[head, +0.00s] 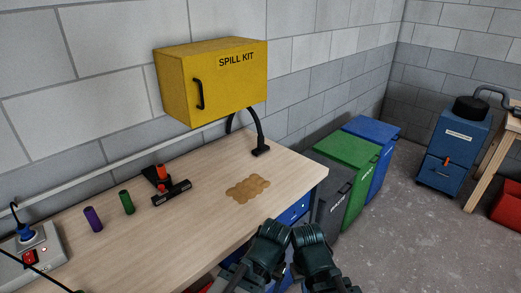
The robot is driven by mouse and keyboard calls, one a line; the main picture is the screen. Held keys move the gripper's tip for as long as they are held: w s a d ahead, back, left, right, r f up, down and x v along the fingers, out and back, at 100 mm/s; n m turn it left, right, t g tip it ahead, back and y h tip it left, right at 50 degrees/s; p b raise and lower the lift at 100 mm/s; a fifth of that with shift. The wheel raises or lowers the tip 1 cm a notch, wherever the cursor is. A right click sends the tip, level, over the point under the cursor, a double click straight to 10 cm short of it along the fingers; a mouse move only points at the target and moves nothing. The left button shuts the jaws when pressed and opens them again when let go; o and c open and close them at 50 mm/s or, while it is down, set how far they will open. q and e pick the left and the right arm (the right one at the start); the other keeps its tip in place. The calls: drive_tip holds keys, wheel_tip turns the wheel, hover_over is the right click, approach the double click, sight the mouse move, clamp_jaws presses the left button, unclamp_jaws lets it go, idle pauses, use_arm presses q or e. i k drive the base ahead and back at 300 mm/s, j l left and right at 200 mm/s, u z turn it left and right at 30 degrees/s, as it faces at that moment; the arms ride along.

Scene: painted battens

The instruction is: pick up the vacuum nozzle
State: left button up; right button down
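What looks like the vacuum nozzle is a wide black head (171,193) with an orange-red part behind it. It lies on the wooden workbench (200,235), left of the tan spill patch (248,188). My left gripper (272,232) and my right gripper (306,236) are side by side at the bottom middle, near the bench's front edge. Both are well away from the nozzle. Their fingers are too small and dark to tell whether they are open or shut.
A yellow spill kit cabinet (228,85) overhangs the bench's back. A black curved stand (260,150) is beneath it. Purple (93,219) and green (127,202) cylinders stand left of the nozzle. Bins, including a green one (347,160), stand right. A blue machine (453,155) is farther right.

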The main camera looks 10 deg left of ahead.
sight(262, 148)
drive_tip(key=i+l+u, duration=0.1)
drive_tip(key=i+l, duration=0.4)
drive_tip(key=i+l+u, duration=0.1)
drive_tip(key=i+l, duration=0.35)
drive_tip(key=l, duration=0.2)
